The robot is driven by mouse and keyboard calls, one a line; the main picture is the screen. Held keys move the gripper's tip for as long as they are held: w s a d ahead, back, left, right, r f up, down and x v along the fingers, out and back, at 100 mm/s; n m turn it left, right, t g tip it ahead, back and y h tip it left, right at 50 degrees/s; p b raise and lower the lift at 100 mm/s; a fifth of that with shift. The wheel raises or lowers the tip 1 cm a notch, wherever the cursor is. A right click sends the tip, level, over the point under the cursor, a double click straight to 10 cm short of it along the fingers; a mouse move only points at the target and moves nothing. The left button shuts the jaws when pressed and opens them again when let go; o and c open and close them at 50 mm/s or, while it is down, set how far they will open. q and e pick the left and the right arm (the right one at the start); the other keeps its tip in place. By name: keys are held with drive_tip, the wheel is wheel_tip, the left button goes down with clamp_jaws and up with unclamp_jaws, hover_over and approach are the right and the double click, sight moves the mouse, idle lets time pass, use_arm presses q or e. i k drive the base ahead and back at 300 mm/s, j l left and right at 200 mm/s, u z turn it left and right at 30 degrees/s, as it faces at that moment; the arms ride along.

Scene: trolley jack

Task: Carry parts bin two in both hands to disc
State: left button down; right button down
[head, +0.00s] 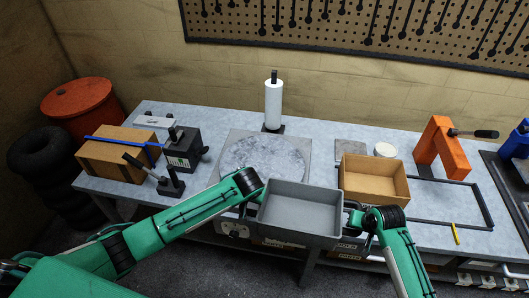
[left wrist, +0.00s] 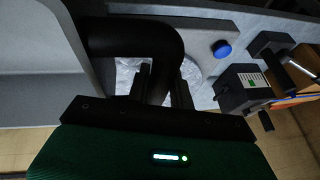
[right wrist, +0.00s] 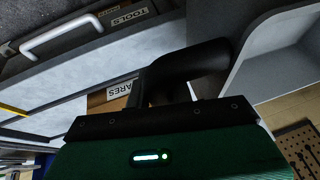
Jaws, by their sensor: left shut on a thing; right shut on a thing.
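A grey open bin (head: 300,208), which I take as parts bin two, hangs in front of the table's front edge and looks empty. My left gripper (head: 257,197) is shut on its black left handle (left wrist: 135,40). My right gripper (head: 352,212) is shut on its black right handle (right wrist: 190,65). The bin looks about level. The round, mottled grey disc (head: 265,157) lies on a square plate on the table, behind and left of the bin. The bin and my left arm cover the disc's front edge.
A tan open bin (head: 374,180) stands on the table right of the disc. A paper towel roll (head: 273,102) stands behind the disc. A black device (head: 184,148) and a cardboard box (head: 118,152) are at left. An orange clamp stand (head: 436,145) is at right.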

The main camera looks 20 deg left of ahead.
sight(263, 160)
drive_tip(key=i+j, duration=0.1)
drive_tip(key=i, duration=0.25)
drive_tip(key=i+j, duration=0.1)
drive_tip(key=i, duration=0.2)
drive_tip(key=i+j, duration=0.15)
drive_tip(key=j, duration=0.2)
drive_tip(key=i+j+u, duration=0.1)
drive_tip(key=j, duration=0.3)
